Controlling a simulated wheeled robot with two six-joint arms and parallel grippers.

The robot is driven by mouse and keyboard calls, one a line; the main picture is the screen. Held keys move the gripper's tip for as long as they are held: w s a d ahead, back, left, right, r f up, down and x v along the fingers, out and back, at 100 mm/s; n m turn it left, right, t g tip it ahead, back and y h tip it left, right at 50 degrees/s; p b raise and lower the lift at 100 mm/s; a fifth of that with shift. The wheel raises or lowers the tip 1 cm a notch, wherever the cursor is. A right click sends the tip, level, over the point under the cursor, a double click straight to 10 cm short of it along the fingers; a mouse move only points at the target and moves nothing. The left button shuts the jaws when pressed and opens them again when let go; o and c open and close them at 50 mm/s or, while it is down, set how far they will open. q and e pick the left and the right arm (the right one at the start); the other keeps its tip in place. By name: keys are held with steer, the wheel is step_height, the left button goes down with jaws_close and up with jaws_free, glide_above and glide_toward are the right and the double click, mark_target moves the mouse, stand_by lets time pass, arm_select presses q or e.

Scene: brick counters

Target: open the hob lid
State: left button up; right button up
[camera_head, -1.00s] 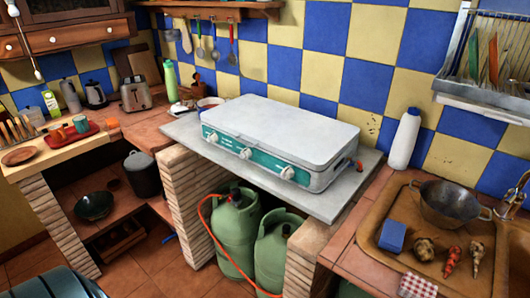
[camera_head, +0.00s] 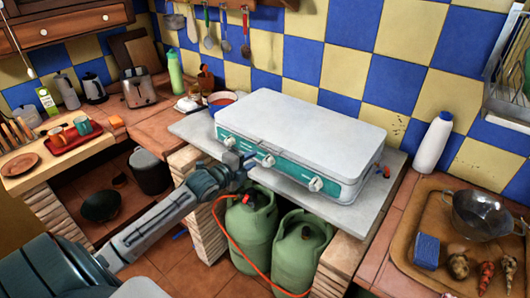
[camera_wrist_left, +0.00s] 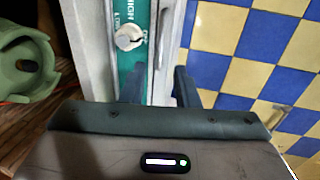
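The hob (camera_head: 290,165) is a white box with a teal front panel and several white knobs on a grey slab. Its flat pale lid (camera_head: 300,120) lies closed on top. My left gripper (camera_head: 243,160) is in front of the hob's front panel, near the left knobs and below the lid's front edge. In the left wrist view the two dark fingers (camera_wrist_left: 158,85) stand apart with the hob's front edge between them and a knob (camera_wrist_left: 129,37) beyond. Whether they touch the hob is unclear. My right gripper is not in view.
Two green gas bottles (camera_head: 249,225) with an orange hose stand under the slab. A white bottle (camera_head: 433,143) stands right of the hob. A tray with a colander (camera_head: 480,215) is at the right. The tiled wall rises behind.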

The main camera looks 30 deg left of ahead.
arm_select(q)
steer(key=p+x, duration=0.1)
steer(key=x, duration=0.7)
steer(key=shift+f, duration=0.15)
jaws_close()
